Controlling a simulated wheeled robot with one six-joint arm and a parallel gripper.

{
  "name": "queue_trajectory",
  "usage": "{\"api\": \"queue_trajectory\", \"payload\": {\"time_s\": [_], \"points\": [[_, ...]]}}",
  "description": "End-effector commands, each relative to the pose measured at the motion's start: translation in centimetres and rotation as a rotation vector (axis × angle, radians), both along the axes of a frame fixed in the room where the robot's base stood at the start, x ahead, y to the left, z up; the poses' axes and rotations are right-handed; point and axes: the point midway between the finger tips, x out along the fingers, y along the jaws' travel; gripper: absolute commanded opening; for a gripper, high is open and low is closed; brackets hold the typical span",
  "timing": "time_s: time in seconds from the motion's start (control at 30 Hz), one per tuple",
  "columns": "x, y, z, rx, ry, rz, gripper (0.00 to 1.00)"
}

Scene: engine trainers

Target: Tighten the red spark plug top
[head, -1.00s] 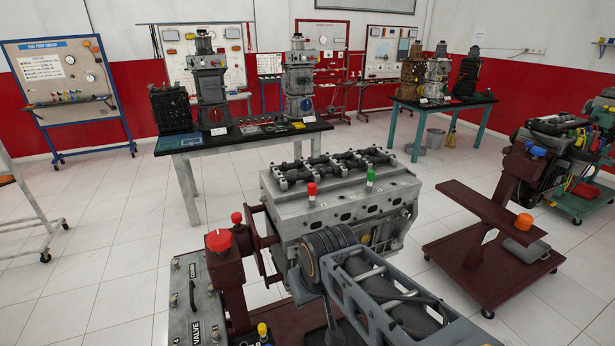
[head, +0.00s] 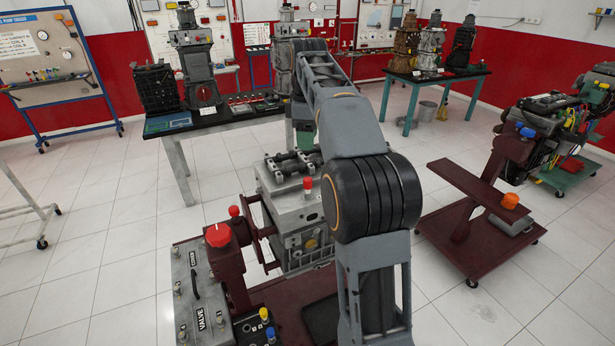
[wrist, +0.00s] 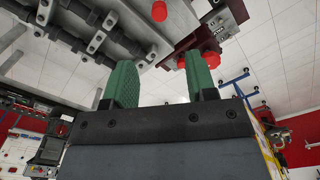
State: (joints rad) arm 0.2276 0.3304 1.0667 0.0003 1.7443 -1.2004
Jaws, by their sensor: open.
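The red spark plug top (head: 308,184) stands upright on the near side of the grey engine block (head: 285,222). In the wrist view a red top (wrist: 159,11), which appears to be the same one, shows at the upper edge beside the block's shafts. My gripper (wrist: 162,82) has two green fingers spread apart with nothing between them. The red top lies beyond the fingertips, apart from them. In the head view my raised arm hides most of the gripper and the right part of the block, including the green spark plug top seen earlier.
A dark red stand with a red knob (head: 218,235) and a valve control panel (head: 195,295) is at the block's left. A table with engine models (head: 232,113) stands behind. A dark red wheeled stand (head: 465,235) is at right.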

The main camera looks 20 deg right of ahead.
Motion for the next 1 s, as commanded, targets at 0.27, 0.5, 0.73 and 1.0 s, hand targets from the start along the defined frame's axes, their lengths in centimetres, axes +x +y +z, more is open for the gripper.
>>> {"api": "queue_trajectory", "payload": {"time_s": [0.27,0.5,0.73,1.0], "points": [[0.0,-0.1,-4.6,0.002,0.006,0.008,0.52],[0.0,-0.1,-8.9,0.001,0.004,0.007,0.52],[0.0,-0.1,-11.9,0.000,0.002,0.006,0.52],[0.0,-0.1,-13.2,0.000,0.002,0.006,0.52]]}}
